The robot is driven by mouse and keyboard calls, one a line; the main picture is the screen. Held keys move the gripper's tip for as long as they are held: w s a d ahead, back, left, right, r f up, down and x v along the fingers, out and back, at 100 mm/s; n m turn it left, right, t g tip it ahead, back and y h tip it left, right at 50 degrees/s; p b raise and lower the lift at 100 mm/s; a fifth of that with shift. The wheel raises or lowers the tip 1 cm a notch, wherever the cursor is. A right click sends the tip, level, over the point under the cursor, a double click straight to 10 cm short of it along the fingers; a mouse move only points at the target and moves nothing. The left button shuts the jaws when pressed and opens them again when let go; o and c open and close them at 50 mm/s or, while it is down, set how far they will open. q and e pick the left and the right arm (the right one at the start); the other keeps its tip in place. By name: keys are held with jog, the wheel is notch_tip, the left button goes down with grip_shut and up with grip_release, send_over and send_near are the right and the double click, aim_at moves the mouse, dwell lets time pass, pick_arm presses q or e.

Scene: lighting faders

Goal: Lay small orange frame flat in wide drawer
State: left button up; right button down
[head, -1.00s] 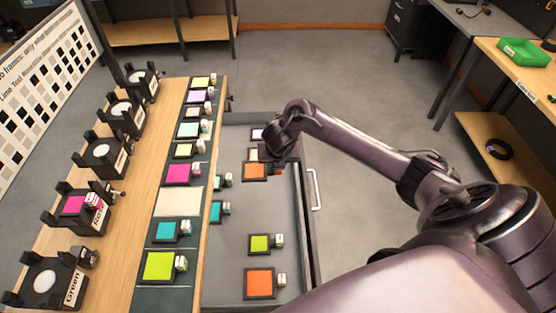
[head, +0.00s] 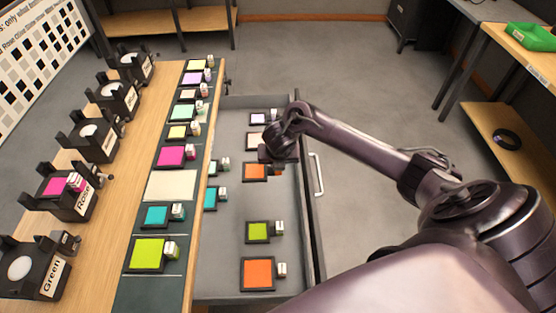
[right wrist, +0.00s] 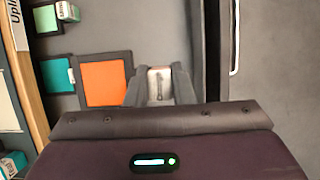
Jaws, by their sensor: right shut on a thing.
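The small orange frame (head: 255,172) has an orange face and a dark border. It is level, over the grey floor of the wide open drawer (head: 225,265); whether it touches the floor I cannot tell. My right gripper (head: 277,165) is at its right side. In the right wrist view my fingers (right wrist: 160,88) are shut on the pale tag block (right wrist: 160,76) at the side of the orange frame (right wrist: 105,82). A larger orange frame (head: 257,273) lies nearer in the drawer. My left gripper is out of view.
The drawer also holds a lime frame (head: 257,231), teal frames (head: 210,198) at its left, and pale frames (head: 255,141) farther back. The bench (head: 110,180) with several coloured frames borders it on the left. The drawer front with its handle (head: 318,174) is on the right.

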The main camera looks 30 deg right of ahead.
jog(key=shift+f+b, duration=5.1)
jog(key=shift+f, duration=1.25)
jog(key=shift+w+d, duration=0.1)
jog(key=shift+w, duration=0.05)
jog(key=shift+f+b, duration=0.9)
jog(key=shift+f, duration=0.15)
jog(key=shift+d+f+b, duration=0.2)
jog(key=shift+f+b, duration=0.25)
jog(key=shift+f, duration=0.05)
